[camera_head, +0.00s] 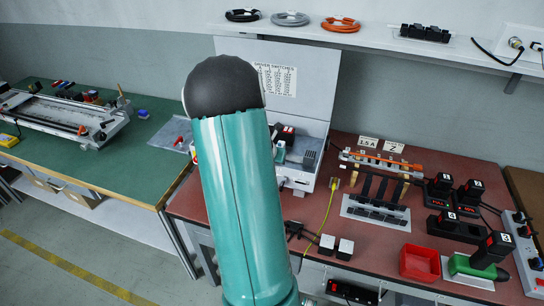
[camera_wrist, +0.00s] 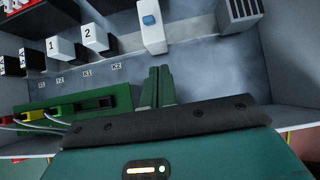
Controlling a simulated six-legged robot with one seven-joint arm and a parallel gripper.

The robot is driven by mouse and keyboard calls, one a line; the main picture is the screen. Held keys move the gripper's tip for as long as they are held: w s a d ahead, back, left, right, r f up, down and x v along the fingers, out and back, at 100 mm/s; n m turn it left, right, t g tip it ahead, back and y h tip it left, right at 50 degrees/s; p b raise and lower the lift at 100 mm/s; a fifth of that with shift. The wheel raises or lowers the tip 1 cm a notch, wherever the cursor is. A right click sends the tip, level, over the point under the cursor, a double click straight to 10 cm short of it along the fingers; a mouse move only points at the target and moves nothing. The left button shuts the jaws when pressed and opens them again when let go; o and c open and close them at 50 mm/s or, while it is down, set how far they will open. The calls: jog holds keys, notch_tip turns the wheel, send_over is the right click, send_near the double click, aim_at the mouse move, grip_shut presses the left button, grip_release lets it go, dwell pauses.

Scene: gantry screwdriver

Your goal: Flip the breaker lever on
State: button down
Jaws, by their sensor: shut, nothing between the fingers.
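My gripper (camera_wrist: 158,88) shows in the wrist view as two green fingers side by side, shut and empty, reaching over the grey floor of an open cabinet. Beyond the fingertips stands a white module with a blue button (camera_wrist: 149,20). White modules marked 1 (camera_wrist: 60,50) and 2 (camera_wrist: 95,38) stand to the left. A green block with black, yellow and red parts (camera_wrist: 80,110) lies left of the fingers, with wires at its left end. I cannot tell which part is the breaker lever. In the head view my arm hides part of the open cabinet (camera_head: 312,120).
A dark ribbed block (camera_wrist: 240,12) stands at the upper right of the cabinet in the wrist view. The cabinet walls enclose my fingers. The red-brown bench (camera_head: 375,250) holds a red tray (camera_head: 420,262), black tools and a rack. A green bench (camera_head: 135,160) stands left.

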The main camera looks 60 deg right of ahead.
aim_at(280, 145)
jog(key=shift+w+d+r, duration=0.1)
jog(key=shift+d+r, duration=0.35)
jog(key=shift+d, duration=0.4)
jog(key=shift+d+r, duration=0.25)
jog(key=shift+d, duration=0.4)
jog(key=shift+w+d+r, duration=0.1)
jog(key=shift+d+r, duration=0.1)
jog(key=shift+d, duration=0.1)
jog(key=shift+w+d, duration=0.1)
jog(key=shift+d, duration=0.1)
